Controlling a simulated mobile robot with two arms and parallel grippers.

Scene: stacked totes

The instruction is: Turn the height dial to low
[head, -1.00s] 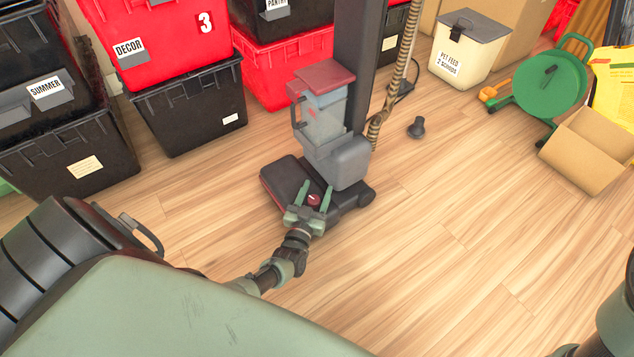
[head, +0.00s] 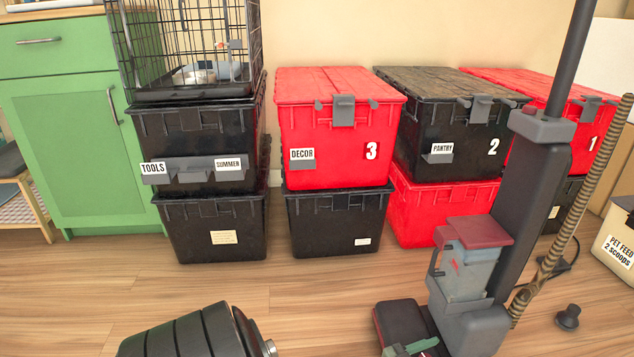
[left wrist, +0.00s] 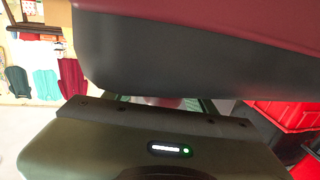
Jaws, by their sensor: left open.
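The upright vacuum (head: 470,318) stands on the wood floor at the lower right of the head view. It has a grey bin, a red lid and a dark floor head (head: 398,318). The green fingers of my left gripper (head: 412,347) show at the bottom edge, at the floor head. In the left wrist view, the dark and red vacuum body (left wrist: 200,55) fills the top. A small pinkish round part, likely the dial (left wrist: 166,102), shows between the open fingers, mostly hidden. Its setting and marks cannot be read. My right gripper is out of view.
Stacked totes stand along the wall, including a red DECOR tote (head: 330,135), a black PANTRY tote (head: 455,130) and a black SUMMER tote (head: 205,125) under a wire cage (head: 190,45). A ribbed hose (head: 570,220) rises beside the vacuum.

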